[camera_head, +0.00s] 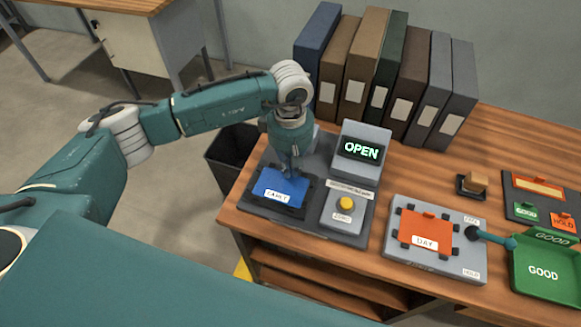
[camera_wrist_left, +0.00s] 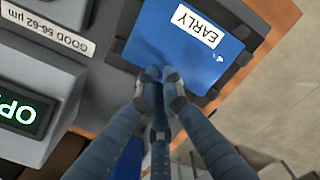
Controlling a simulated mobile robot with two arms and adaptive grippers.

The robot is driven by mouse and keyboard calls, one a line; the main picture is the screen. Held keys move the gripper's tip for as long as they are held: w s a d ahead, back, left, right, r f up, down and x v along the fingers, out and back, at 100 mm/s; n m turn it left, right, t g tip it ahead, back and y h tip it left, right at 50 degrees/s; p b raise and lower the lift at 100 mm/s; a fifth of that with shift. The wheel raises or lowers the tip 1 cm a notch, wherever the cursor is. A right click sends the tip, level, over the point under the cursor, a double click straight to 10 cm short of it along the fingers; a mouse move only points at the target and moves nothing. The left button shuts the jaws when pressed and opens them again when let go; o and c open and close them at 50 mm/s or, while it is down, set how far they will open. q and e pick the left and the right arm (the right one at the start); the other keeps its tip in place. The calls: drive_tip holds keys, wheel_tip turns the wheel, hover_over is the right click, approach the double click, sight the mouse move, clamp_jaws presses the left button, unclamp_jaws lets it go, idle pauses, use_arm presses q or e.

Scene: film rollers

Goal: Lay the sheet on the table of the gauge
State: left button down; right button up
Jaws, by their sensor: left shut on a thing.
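A blue sheet (camera_head: 280,187) with a white label lies over the black table (camera_head: 262,206) of the gauge at the left end of the bench. The label reads EARLY in the left wrist view, where the sheet (camera_wrist_left: 165,40) fills the top middle. My left gripper (camera_head: 290,172) is shut on the sheet's back edge; its fingertips (camera_wrist_left: 162,75) meet there in the left wrist view. I cannot tell whether the sheet rests fully on the table. The gauge's display (camera_head: 361,152) reads OPEN. A yellow button (camera_head: 346,203) is on its grey box. My right gripper is out of view.
Several binders (camera_head: 385,75) stand behind the gauge. To the right are an orange sheet (camera_head: 420,227) labelled DAY on a grey plate (camera_head: 393,258), a wooden-handled block (camera_head: 473,182) and a green GOOD tray (camera_head: 522,285). A dark bin (camera_head: 229,150) stands left of the bench.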

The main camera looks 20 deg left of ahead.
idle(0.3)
use_arm(q)
drive_tip(key=c, duration=1.4)
unclamp_jaws()
drive_tip(key=shift+c, duration=0.2)
drive_tip(key=shift+r+p, duration=1.35)
drive_tip(key=shift+r, duration=2.15)
drive_tip(key=shift+f, duration=0.1)
